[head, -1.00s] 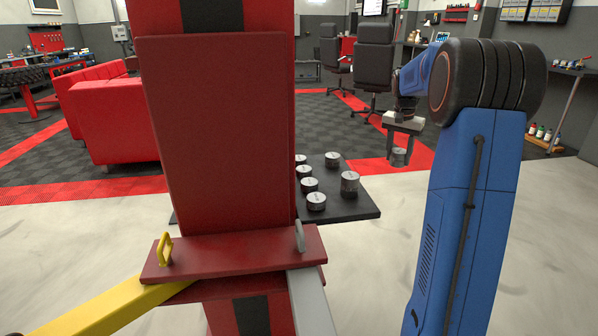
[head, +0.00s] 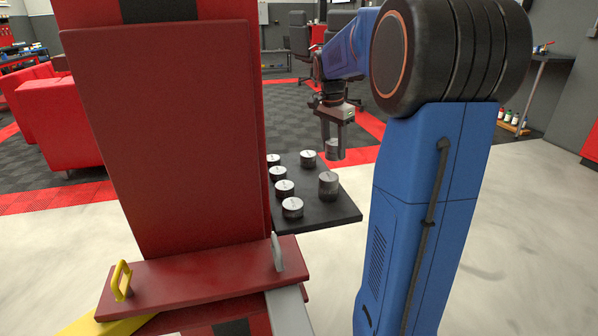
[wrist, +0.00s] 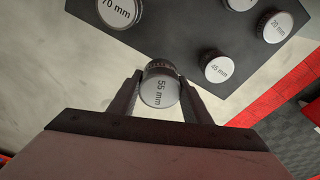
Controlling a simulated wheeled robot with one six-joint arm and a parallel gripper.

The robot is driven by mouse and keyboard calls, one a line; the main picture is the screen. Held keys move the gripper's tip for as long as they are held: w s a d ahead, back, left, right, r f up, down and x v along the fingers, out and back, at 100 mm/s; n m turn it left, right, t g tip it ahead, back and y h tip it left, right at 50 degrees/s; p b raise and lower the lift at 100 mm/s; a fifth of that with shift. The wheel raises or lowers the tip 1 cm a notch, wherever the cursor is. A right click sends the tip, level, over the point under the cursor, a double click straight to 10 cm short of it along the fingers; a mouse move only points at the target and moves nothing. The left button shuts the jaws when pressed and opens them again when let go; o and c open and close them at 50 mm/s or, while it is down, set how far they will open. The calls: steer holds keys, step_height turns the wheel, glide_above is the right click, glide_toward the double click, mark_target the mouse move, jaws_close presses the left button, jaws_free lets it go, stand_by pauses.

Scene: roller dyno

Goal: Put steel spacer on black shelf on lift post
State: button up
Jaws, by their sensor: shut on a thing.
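My gripper (head: 335,152) is shut on a short round steel spacer, seen end-on between the fingers in the wrist view (wrist: 160,88), where its face reads 55 mm. The black shelf (head: 335,211) sticks out to the right behind the red lift post (head: 170,120). In the head view the held spacer is raised, by the shelf's far right edge. In the wrist view it overlaps the edge of the shelf (wrist: 185,30), and I cannot tell if it is over the shelf. The post hides the shelf's left part.
Several spacers stand on the shelf, including one marked 70 mm (wrist: 118,10), one marked 45 mm (wrist: 218,68) and one marked 20 mm (wrist: 275,27). The shelf's near right area is bare. A yellow lift arm (head: 95,325) and a grey one (head: 290,312) extend from the post.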

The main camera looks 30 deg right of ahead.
steer(key=w+a+f, duration=0.1)
steer(key=a, duration=0.2)
steer(key=w+a, duration=0.1)
steer(key=a, duration=0.3)
steer(key=w+a+f, duration=0.1)
steer(key=a, duration=0.2)
steer(key=shift+a+f, duration=0.15)
steer(key=shift+f, duration=1.95)
steer(key=shift+a+f, duration=0.2)
steer(key=shift+f, duration=0.2)
steer(key=o, duration=1.3)
steer(key=shift+f, duration=0.1)
steer(key=shift+o, duration=0.2)
step_height(320, 180, up, 12)
steer(key=a, duration=0.1)
steer(key=shift+a, duration=0.25)
